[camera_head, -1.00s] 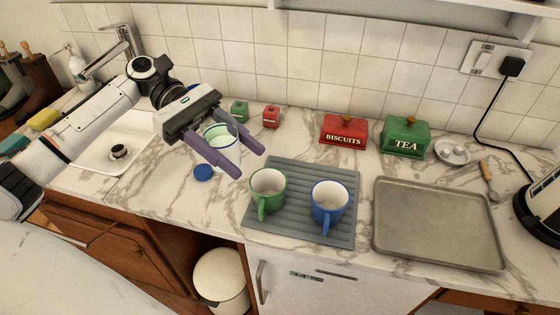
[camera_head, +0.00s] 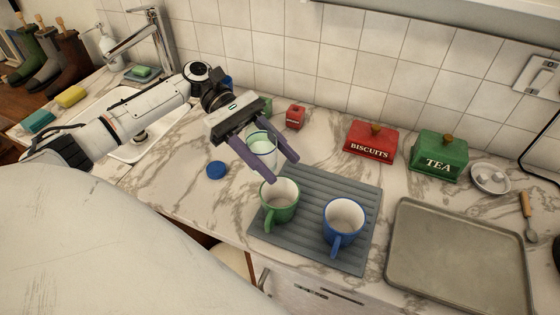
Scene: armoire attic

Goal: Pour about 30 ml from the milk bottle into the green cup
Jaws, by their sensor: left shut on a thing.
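My left gripper (camera_head: 284,169) is shut on the milk bottle (camera_head: 262,150), a clear vessel with pale contents seen between the purple fingers. The gripper and fingers hide part of the bottle, and I cannot tell how far it tilts. The fingertips show just behind and above the green cup (camera_head: 279,201) in the picture. The green cup stands upright on the grey ribbed mat (camera_head: 310,248), its white inside in view. I cannot see any milk in it. My right gripper is not in view.
A blue mug (camera_head: 343,221) stands right of the green cup on the mat. A blue cap (camera_head: 216,170) lies on the counter at left. A grey tray (camera_head: 455,255), a red biscuits tin (camera_head: 371,143) and a green tea tin (camera_head: 438,160) are to the right.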

